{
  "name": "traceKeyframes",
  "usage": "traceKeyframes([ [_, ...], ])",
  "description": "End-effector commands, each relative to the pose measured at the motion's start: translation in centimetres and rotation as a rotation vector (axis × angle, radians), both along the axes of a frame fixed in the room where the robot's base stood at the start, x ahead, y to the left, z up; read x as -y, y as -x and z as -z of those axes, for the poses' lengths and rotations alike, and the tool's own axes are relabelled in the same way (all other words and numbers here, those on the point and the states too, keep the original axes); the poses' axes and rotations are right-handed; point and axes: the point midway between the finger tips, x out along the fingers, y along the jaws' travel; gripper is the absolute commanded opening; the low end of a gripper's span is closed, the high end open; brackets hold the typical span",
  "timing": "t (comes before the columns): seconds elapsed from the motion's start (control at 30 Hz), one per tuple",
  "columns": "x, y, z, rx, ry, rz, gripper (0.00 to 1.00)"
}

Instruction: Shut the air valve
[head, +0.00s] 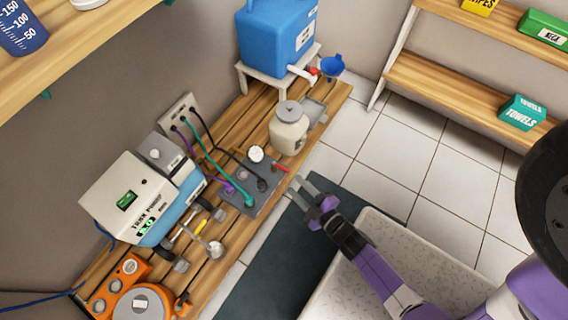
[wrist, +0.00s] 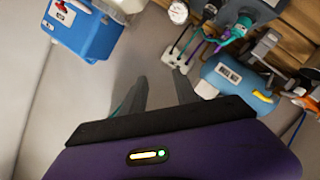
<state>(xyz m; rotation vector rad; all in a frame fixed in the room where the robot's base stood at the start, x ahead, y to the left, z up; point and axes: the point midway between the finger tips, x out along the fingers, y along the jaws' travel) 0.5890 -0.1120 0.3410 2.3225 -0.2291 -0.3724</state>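The likely air valve is a small red lever (head: 281,168) at the right edge of a grey block (head: 262,190) with hoses and a round white gauge (head: 256,153). The lever's exact angle is too small to tell. My gripper (head: 294,184) is in front of the block in the head view, its fingertips close to the lever but apparently apart from it. In the wrist view my gripper (wrist: 160,84) has its fingers spread with nothing between them. The gauge (wrist: 179,12) and part of the grey block (wrist: 250,8) show at the top there; I cannot make out the lever.
The slatted bench (head: 228,130) also holds a white-and-blue machine (head: 125,195), a beige jar (head: 288,132), metal tools and an orange unit (head: 135,300). A blue water tank (head: 270,40) with a red tap stands behind. A speckled pale surface (head: 350,285) lies below my arm.

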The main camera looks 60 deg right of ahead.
Motion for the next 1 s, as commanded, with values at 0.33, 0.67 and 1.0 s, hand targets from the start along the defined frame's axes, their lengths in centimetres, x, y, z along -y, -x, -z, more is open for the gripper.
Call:
traceKeyframes([
  [0.33,6.3,-4.2,14.2,-0.061,0.158,-0.017,0.36],
  [0.67,7.8,-6.3,16.0,-0.069,0.185,-0.027,0.36],
  [1.0,9.2,-10.8,17.1,-0.07,0.183,-0.027,0.36],
])
